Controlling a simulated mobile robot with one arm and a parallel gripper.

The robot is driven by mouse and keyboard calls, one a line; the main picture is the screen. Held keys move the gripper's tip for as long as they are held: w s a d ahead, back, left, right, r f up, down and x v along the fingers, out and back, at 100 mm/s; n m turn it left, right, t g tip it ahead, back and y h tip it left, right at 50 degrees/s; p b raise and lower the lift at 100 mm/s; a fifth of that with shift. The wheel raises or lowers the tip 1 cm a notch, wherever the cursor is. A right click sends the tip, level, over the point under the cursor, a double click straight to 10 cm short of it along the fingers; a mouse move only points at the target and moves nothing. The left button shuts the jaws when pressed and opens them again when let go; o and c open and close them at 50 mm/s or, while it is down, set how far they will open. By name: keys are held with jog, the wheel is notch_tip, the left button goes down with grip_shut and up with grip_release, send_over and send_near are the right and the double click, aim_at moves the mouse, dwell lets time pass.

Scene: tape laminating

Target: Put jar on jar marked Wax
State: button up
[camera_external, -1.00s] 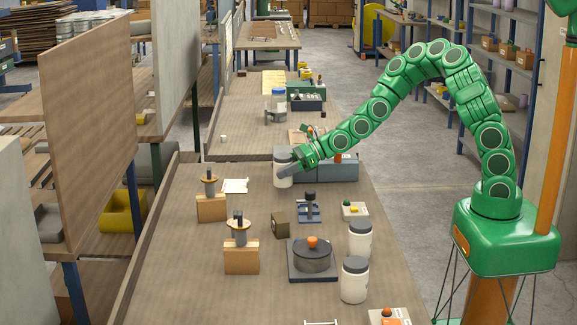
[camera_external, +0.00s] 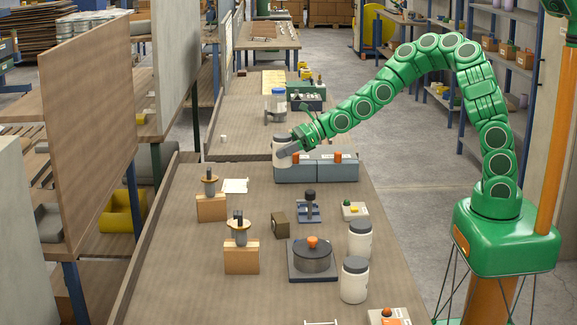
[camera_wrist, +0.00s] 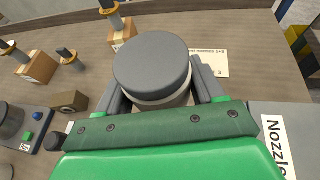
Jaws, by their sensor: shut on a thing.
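A white jar with a dark grey lid (camera_external: 281,153) is gripped in my gripper (camera_external: 290,152), beside the grey boxes at the far end of the near table. It looks upright, and seems held above the tabletop. In the wrist view its round grey lid (camera_wrist: 152,66) sits between the two grey fingers (camera_wrist: 160,95). Two similar white jars with grey lids stand upright near the table's right edge: one farther back (camera_external: 359,243) and one nearer (camera_external: 354,284). I cannot read a Wax label on any jar.
Grey boxes with orange parts (camera_external: 318,170) stand by my gripper. A round pot on a dark base (camera_external: 312,261), a small press (camera_external: 308,209), a small tray (camera_external: 354,210), a brown block (camera_external: 280,225) and two stamps on wooden blocks (camera_external: 241,258) occupy the table. The left front is clear.

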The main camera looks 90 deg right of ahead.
jog(key=w+a+r+n+g+y, duration=0.1)
jog(key=a+y, duration=0.1)
jog(key=a, duration=0.5)
jog(key=w+a+r+n+y, duration=0.1)
jog(key=a+n, duration=0.1)
jog(key=a, duration=0.6)
notch_tip(320, 180, up, 6)
jog(key=n+g+y, duration=0.7)
jog(key=n, duration=0.1)
send_over(356, 261)
jog(key=shift+a+f, duration=0.1)
jog(key=shift+f, duration=3.85)
jog(key=shift+f, duration=0.15)
jog(key=o, duration=1.3)
